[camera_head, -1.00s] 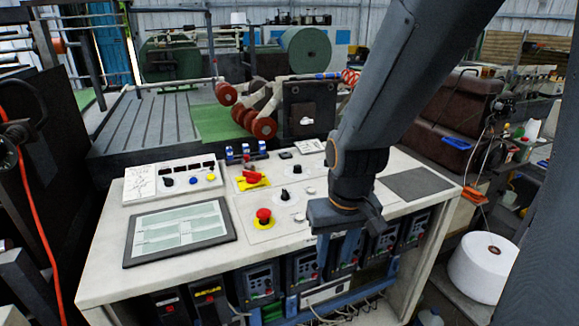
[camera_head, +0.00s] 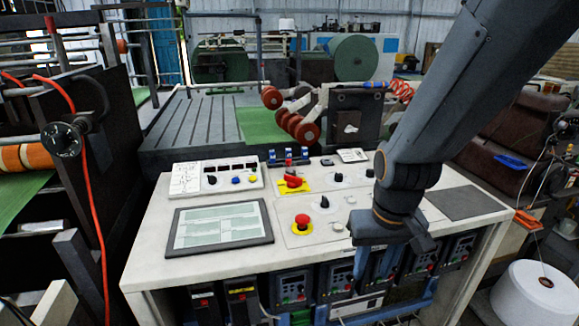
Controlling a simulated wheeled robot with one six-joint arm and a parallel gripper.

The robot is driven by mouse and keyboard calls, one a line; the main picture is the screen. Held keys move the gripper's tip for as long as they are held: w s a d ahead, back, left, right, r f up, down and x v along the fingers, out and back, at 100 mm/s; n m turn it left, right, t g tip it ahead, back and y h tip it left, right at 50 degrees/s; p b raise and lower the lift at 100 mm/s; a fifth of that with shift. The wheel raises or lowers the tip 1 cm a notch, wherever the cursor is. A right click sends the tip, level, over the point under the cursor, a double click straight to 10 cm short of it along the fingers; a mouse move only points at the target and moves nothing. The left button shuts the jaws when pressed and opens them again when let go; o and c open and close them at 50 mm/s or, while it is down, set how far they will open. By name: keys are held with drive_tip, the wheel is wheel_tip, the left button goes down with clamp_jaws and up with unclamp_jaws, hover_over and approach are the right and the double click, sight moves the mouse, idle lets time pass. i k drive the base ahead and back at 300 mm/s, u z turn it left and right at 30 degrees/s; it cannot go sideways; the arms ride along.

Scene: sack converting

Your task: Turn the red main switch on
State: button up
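The red main switch (camera_head: 292,181) is a red rotary handle on a yellow plate, on the white top of the control desk (camera_head: 150,235). Its handle lies slanted across the plate; I cannot read any marks by it. My gripper (camera_head: 392,242) hangs over the front part of the desk, to the right of both and nearer than the switch. It is apart from the switch.
Black knobs (camera_head: 324,203) stand close around the switch. A tablet-like screen (camera_head: 219,227) lies at the left of the desk and a small button box (camera_head: 217,178) behind it. A dark pad (camera_head: 464,202) lies at the right. Red rollers (camera_head: 305,132) stand behind the desk.

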sight(292, 182)
drive_tip(key=u, duration=1.4)
drive_tip(key=k, duration=0.75)
drive_tip(key=z, duration=1.1)
drive_tip(key=i, duration=1)
drive_tip(key=u, duration=0.05)
